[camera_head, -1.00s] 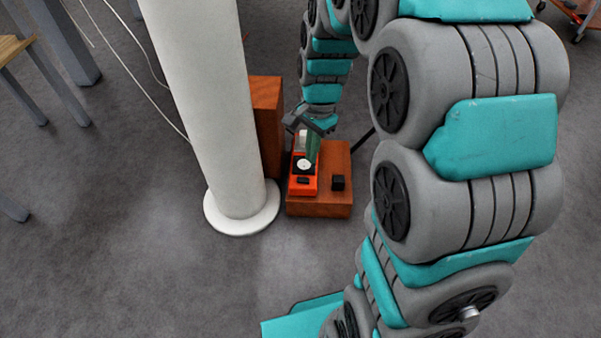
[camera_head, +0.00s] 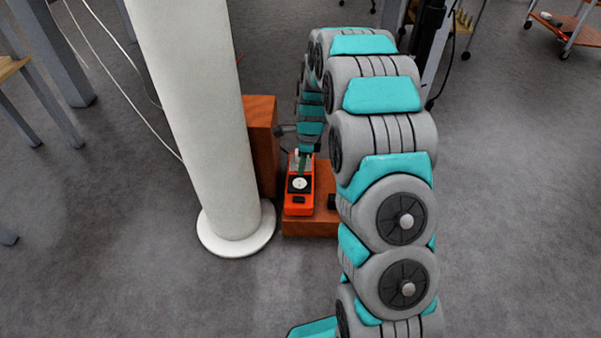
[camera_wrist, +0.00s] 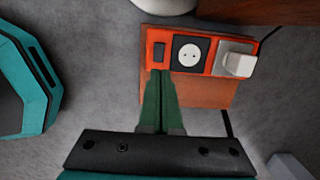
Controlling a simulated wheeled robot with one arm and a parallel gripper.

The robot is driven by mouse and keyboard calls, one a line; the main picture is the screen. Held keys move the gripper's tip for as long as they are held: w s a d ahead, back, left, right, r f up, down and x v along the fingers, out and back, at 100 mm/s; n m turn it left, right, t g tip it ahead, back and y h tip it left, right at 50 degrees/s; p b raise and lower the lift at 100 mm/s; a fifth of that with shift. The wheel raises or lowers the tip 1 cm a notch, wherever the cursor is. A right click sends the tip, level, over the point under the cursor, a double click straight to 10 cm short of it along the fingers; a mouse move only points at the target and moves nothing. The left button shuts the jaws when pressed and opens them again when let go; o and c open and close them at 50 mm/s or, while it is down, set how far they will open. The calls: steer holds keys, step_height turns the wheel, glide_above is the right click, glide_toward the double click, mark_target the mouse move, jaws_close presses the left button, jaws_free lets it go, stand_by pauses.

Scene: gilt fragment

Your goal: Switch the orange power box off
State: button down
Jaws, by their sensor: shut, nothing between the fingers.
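The orange power box (camera_head: 292,208) lies on a low reddish-brown wooden block beside the white column. In the wrist view the power box (camera_wrist: 209,69) carries a black rocker switch (camera_wrist: 158,52) at its left end, a round white socket (camera_wrist: 189,54) in the middle and a white plug (camera_wrist: 238,64) at the right. The switch (camera_head: 299,200) is at the near end in the head view. My gripper (camera_wrist: 161,74) is shut and empty, its green fingertips at the box's edge just below the switch in the wrist view. I cannot tell whether they touch.
The white column (camera_head: 205,130) stands close at left. A taller wooden block (camera_head: 262,140) is behind its base. The low wooden block (camera_head: 305,228) bears a small black object (camera_head: 332,201), partly beside my arm. Open grey floor lies at front left and right.

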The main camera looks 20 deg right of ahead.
mark_target(296, 198)
steer(key=f, duration=0.4)
steer(key=a+f, duration=0.1)
steer(key=f, duration=0.7)
steer(key=shift+w+a+f+b, duration=0.2)
steer(key=shift+a+f+b, duration=0.05)
steer(key=shift+f+b, duration=0.05)
